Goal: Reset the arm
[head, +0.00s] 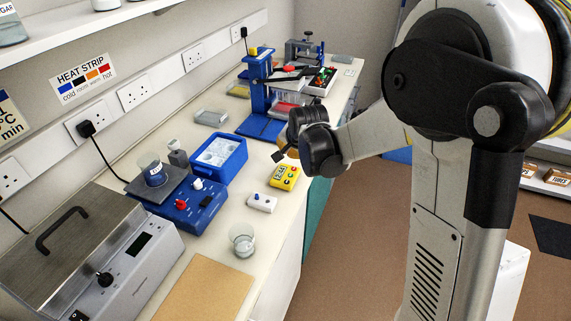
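My arm reaches in from the right of the head view, bent at its dark joints, with its end over the front edge of the bench (184,257). My gripper (280,155) is small and dark here, seen partly from behind and pointing toward the bench. Its fingers are too small and too much covered by the wrist to tell whether they are open or shut. I see nothing clearly held in it. A yellow box with buttons (285,177) lies on the bench just below it in the picture.
A blue stand (257,95) and a crate (320,82) stand behind the gripper. A blue tub (218,160), a blue heater with a beaker (182,205), a white switch box (262,202) and a glass beaker (243,240) stand nearer. A grey metal bath (95,255) fills the lower left.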

